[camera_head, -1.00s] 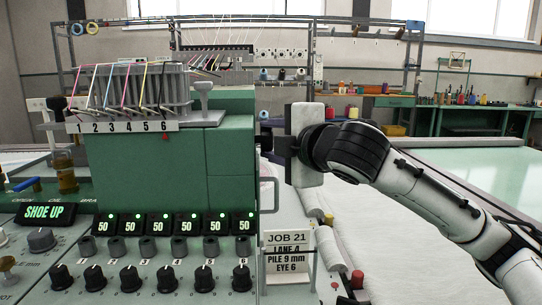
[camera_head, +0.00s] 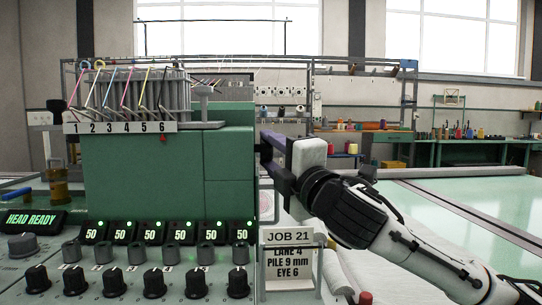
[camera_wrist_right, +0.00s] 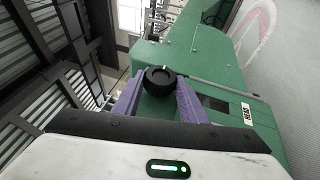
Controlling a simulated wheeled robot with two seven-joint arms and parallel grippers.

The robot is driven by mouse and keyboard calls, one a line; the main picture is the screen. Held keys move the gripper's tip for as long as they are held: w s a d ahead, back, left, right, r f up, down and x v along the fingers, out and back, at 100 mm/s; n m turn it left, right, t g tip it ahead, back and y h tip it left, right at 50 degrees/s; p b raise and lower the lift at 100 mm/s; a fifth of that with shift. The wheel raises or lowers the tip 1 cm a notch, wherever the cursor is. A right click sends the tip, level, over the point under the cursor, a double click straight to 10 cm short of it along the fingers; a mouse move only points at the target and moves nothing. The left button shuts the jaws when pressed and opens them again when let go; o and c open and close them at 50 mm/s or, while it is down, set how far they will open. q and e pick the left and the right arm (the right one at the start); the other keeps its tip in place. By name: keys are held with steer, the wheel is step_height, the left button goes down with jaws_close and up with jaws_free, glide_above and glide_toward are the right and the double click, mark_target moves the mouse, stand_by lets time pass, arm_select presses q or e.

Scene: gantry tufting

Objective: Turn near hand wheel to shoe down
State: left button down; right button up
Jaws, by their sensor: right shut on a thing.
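My right gripper (camera_head: 272,152) reaches in from the right to the right side of the green tufting head (camera_head: 165,175). In the right wrist view its two purple fingers (camera_wrist_right: 160,98) are shut on a round black knob with a pale mark, the hand wheel (camera_wrist_right: 160,76), on the green housing. In the head view the hand wheel is hidden behind the housing and gripper. The display (camera_head: 32,220) at the left reads "HEAD READY". My left gripper is not in view.
A row of black knobs (camera_head: 153,282) under lit "50" readouts lines the front panel. A card (camera_head: 290,256) reading "JOB 21, LANE 4, PILE 9 mm, EYE 6" stands below my right gripper. Colored yarns (camera_head: 125,90) run over the numbered guides.

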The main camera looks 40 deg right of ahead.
steer(key=o, duration=1.1)
steer(key=shift+c, duration=0.2)
steer(key=shift+f, duration=0.2)
